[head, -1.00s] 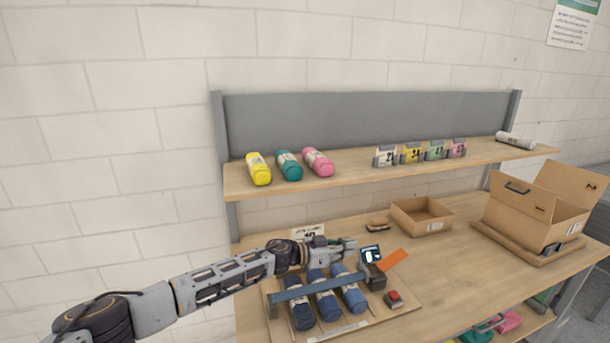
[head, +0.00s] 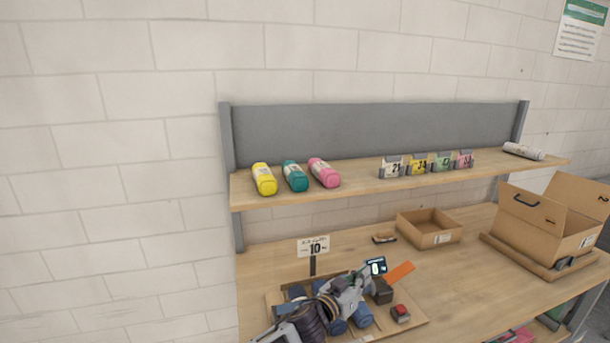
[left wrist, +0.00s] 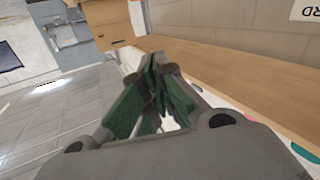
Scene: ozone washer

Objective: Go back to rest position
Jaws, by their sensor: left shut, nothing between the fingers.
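My left gripper (head: 362,283) is in front of the blue rolls (head: 361,316) on the wooden board in the head view, and my arm hides much of them. In the left wrist view the green-padded fingers (left wrist: 158,97) are shut with nothing between them. A small display (head: 375,266) and an orange flap (head: 399,273) stand just beyond the gripper to the right. My right gripper does not show.
A red button box (head: 400,313) sits on the board's right side. A sign marked 10 (head: 313,248) stands behind it. An open carton (head: 428,228) and a larger box (head: 545,225) are to the right. The shelf (head: 350,182) above bears yellow, teal and pink rolls.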

